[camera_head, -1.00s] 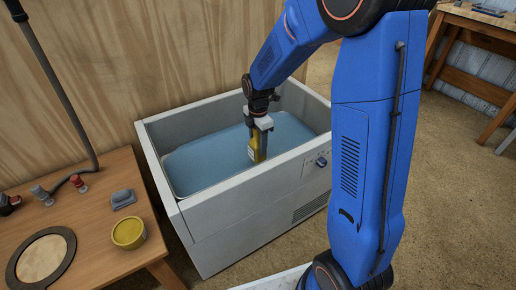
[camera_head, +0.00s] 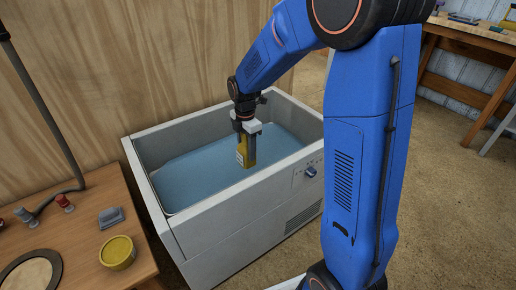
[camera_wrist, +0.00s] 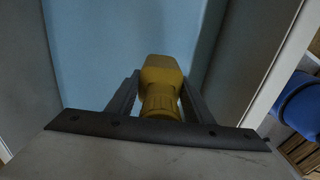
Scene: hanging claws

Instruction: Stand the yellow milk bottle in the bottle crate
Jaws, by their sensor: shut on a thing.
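The yellow milk bottle (camera_head: 246,152) is held between the fingers of my gripper (camera_head: 247,142), which points down over the blue-bottomed basin of a grey chest. In the wrist view the yellow bottle (camera_wrist: 161,80) shows with its ribbed neck between the two fingers of my gripper (camera_wrist: 160,97). My gripper is shut on it. In the head view the bottle hangs roughly upright, with a pale label partly showing. I cannot tell its height above the blue surface. I cannot make out a bottle crate in these frames.
The open chest (camera_head: 240,206) has raised walls around the bottle. A wooden table (camera_head: 78,245) at left bears a yellow round tub (camera_head: 117,252), a grey block (camera_head: 111,217) and a ring (camera_head: 30,274). A wooden wall stands behind.

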